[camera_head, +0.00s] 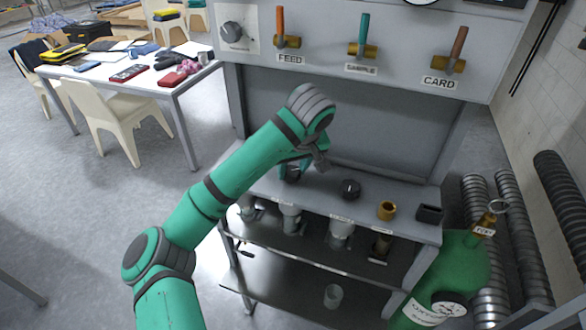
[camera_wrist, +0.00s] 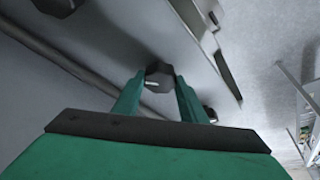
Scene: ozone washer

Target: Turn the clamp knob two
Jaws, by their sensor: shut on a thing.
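My gripper (camera_head: 293,165) reaches down to the washer's counter with its fingers on either side of a dark clamp knob (camera_head: 291,175). In the wrist view the gripper (camera_wrist: 161,84) is shut on this faceted black knob (camera_wrist: 159,75), which has a small light mark on its side. My wrist partly covers the knob in the head view. Another black knob (camera_head: 350,189) stands to its right on the counter. The wrist view shows one dark knob (camera_wrist: 58,4) at the top left and a dark part (camera_wrist: 210,114) behind the right finger. I cannot read a label for the held knob.
A brass ring (camera_head: 387,211) and a black block (camera_head: 430,214) sit on the counter's right. Above hang the FEED (camera_head: 281,28), SAMPLE (camera_head: 363,38) and CARD (camera_head: 452,52) valves. A green cylinder (camera_head: 450,270) stands at the right. A cluttered table (camera_head: 180,82) is at the left.

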